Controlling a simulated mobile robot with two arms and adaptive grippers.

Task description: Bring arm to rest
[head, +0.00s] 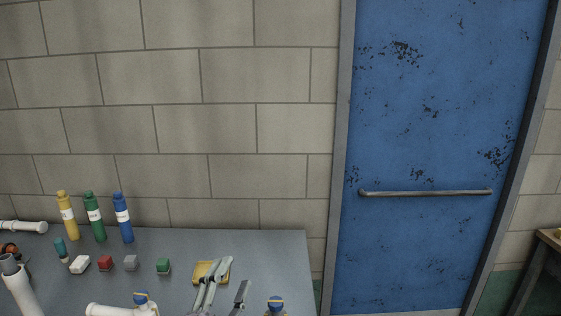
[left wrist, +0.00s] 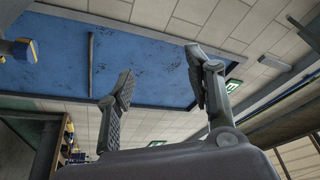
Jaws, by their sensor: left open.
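My left gripper (head: 235,273) is in the lower middle of the head view, over the right part of the grey table (head: 275,255). Its two grey fingers are apart. In the left wrist view the left gripper (left wrist: 158,75) has its fingers spread with nothing between them. The blue door and the block wall show beyond them. My right gripper does not show in either view.
A yellow piece (head: 203,268) lies beside the left fingers. Yellow (head: 66,215), green (head: 94,217) and blue (head: 123,218) bottles stand behind. A blue door (head: 430,130) is at right.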

